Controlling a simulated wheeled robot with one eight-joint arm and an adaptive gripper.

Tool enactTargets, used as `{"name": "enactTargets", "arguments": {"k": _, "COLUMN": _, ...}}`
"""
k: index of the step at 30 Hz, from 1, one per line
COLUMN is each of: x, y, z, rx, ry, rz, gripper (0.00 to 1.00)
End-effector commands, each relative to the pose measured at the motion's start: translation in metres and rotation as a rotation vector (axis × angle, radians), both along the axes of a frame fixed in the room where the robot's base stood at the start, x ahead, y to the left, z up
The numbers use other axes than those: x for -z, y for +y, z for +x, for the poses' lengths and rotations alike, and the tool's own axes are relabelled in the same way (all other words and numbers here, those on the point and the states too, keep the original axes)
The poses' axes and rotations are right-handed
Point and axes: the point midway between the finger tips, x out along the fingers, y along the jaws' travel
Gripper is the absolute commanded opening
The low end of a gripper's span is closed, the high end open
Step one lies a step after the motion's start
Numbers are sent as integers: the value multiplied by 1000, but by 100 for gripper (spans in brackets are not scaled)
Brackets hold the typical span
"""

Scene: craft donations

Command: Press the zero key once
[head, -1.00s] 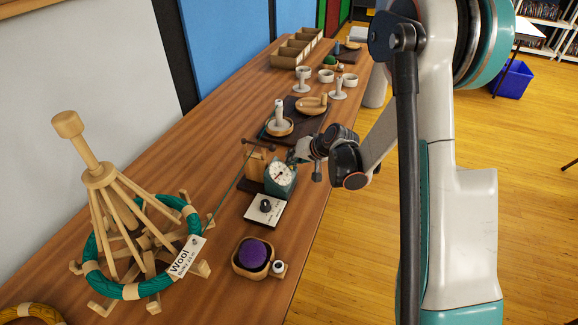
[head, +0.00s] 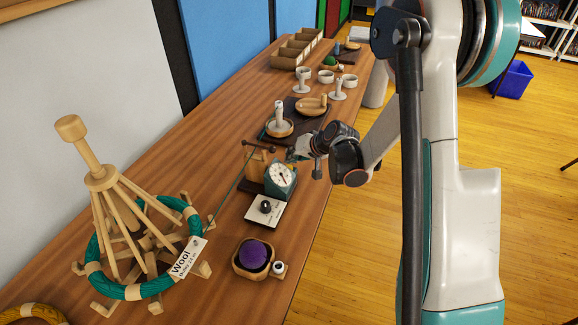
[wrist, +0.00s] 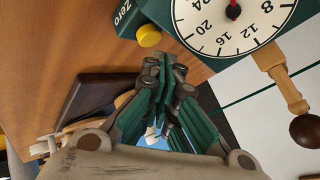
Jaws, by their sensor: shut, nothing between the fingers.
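The zero key is a round yellow button (wrist: 149,36) on the side of a teal counter, beside a white "Zero" label (wrist: 124,12). In the head view my gripper (head: 294,157) is at the counter's far side, and the key is hidden there.
A wooden crank handle with a dark knob (wrist: 306,130) sticks out by the dial. A white card with a black knob (head: 265,208), a bowl with a purple ball (head: 252,256) and a wooden yarn swift (head: 104,180) stand nearer. Dark mats and pottery lie beyond.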

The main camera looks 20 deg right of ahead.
Motion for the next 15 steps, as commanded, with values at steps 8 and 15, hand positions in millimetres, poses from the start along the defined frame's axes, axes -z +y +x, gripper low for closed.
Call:
{"name": "enactTargets", "arguments": {"k": 8, "x": -1, "y": 0, "z": 0, "rx": 0, "ry": 0, "rz": 0, "gripper": 0}}
{"name": "enactTargets", "arguments": {"k": 15, "x": -19, "y": 0, "z": 0, "rx": 0, "ry": 0, "rz": 0, "gripper": 0}}
